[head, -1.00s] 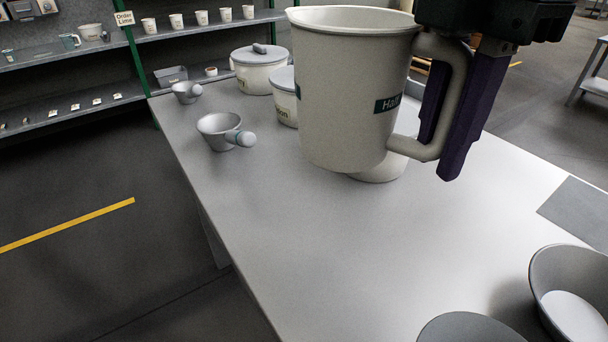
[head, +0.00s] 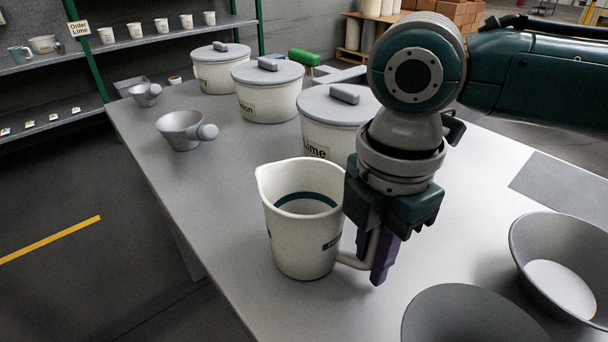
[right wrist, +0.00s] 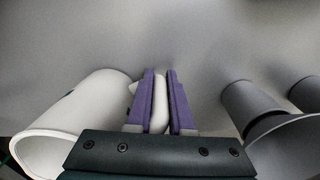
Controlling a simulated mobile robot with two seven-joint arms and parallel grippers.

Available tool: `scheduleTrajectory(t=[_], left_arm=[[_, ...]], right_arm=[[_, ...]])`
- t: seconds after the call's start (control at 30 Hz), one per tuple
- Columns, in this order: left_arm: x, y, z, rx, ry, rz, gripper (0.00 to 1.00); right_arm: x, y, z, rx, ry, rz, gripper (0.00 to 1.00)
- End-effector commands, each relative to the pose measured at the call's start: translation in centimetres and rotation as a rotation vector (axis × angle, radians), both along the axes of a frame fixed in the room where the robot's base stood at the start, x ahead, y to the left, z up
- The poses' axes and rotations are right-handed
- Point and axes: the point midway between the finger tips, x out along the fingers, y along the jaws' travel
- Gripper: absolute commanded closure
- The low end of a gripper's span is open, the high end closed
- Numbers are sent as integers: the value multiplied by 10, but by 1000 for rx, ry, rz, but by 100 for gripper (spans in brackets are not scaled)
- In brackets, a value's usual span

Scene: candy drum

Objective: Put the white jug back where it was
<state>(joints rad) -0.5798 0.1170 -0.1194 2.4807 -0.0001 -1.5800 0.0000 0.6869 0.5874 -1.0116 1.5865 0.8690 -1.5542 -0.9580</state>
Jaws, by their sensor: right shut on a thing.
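The white jug (head: 290,232) has a dark green band inside and a small dark label near its handle. In the head view it is upright at or just above the grey table (head: 235,255), in front of the Lime tub; I cannot tell whether its base touches. My right gripper (head: 380,265) is shut on the jug's handle, its purple fingers pointing down. In the right wrist view the fingers (right wrist: 160,100) close on both sides of the pale handle, and the jug (right wrist: 75,125) lies to the left. My left gripper is not in view.
Lidded tubs (head: 338,115), one marked Lime, stand behind the jug. A grey scoop (head: 182,130) is at the left edge. Grey bowls (head: 565,260) stand at the front right. Table left of the jug and between jug and bowls is clear.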

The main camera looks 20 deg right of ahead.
Motion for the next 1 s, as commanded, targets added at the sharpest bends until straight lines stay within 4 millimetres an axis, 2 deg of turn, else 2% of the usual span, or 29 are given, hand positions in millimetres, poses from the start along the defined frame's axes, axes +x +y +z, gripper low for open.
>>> scheduleTrajectory(t=[0.33, 0.37, 0.6, 0.87, 1.0], left_arm=[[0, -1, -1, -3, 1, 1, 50], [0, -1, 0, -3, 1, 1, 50], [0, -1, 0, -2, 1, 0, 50], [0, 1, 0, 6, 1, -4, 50], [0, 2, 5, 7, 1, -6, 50]], right_arm=[[0, 0, -3, 0, 1, -1, 100], [0, 0, -3, 0, 1, -1, 77], [0, 0, -2, 0, 0, 0, 51], [0, 0, -1, 0, -1, 0, 51], [1, 0, 15, 0, -3, 0, 51]])
